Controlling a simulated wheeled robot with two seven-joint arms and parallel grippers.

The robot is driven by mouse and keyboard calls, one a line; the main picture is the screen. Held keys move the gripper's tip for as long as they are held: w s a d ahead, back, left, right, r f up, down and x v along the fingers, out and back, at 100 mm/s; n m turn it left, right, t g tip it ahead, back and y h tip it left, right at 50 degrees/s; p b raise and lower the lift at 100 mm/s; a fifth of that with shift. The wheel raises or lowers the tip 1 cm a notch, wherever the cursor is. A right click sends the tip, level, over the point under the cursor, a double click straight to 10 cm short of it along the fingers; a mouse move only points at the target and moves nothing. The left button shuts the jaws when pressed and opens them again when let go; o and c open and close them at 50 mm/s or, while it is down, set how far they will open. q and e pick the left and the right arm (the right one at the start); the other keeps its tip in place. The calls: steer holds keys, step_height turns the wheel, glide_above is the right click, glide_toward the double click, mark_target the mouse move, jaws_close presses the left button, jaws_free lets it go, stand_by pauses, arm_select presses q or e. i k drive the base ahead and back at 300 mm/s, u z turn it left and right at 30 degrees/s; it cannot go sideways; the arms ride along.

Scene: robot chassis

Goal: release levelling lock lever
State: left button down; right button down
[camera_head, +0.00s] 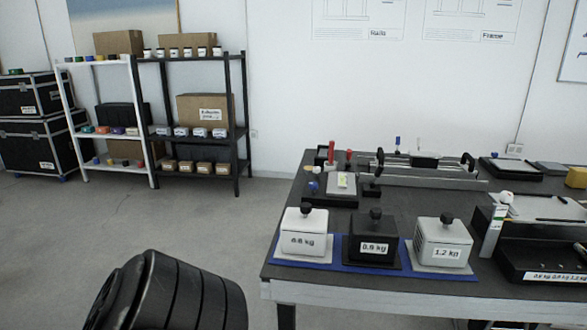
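No part can be firmly told as the levelling lock lever at this size. On the dark table (288,245), a small fixture (342,184) with a light plate stands at the left rear. A red upright part (331,152) rises behind it, and a blue knob (314,187) is at its left side. To its right is a long metal rail assembly (425,178) with a small blue upright part (397,142) behind it. Neither gripper is in view. A black ribbed part, probably my own arm, fills the lower left, apart from the table.
Three weight boxes, white (303,240), black (371,249) and light grey (442,256), stand along the table's front on a blue mat (300,263). A black tray (540,276) is at the right front. Shelves (245,140) and black cases stand far left. The floor between is clear.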

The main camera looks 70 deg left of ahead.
mark_target(379, 170)
steer(key=u, duration=1.1)
